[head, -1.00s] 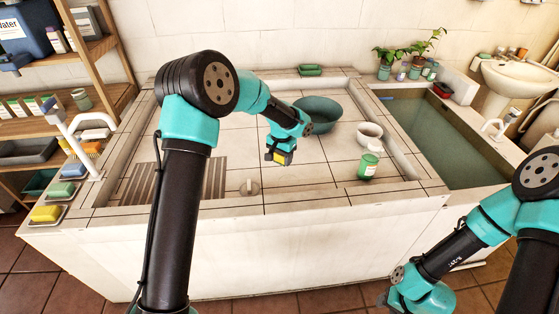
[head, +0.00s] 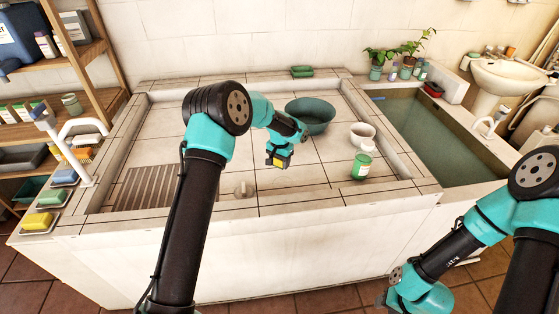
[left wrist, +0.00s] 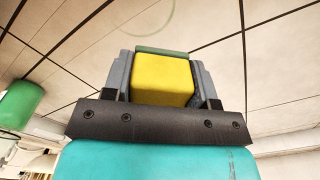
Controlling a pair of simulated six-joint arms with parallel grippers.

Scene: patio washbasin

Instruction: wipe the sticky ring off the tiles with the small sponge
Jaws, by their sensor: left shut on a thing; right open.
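My left gripper (head: 279,159) is shut on a small yellow sponge (left wrist: 162,80) with a green layer at its far face. The gripper hangs over the middle of the tiled basin (head: 222,148), left of the green bowl; I cannot tell whether the sponge touches the tiles. A faint, pale greenish ring (left wrist: 174,22) lies on the tiles beyond the sponge in the left wrist view. I cannot make out the ring in the head view. My right arm is at the lower right, with its gripper out of view.
A dark green bowl (head: 311,117), a white bowl (head: 362,133) and a green bottle (head: 362,162) stand right of my left gripper. A round drain plug (head: 243,189) and a ribbed grate (head: 150,187) are at the front left. Several sponges lie along the left ledge.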

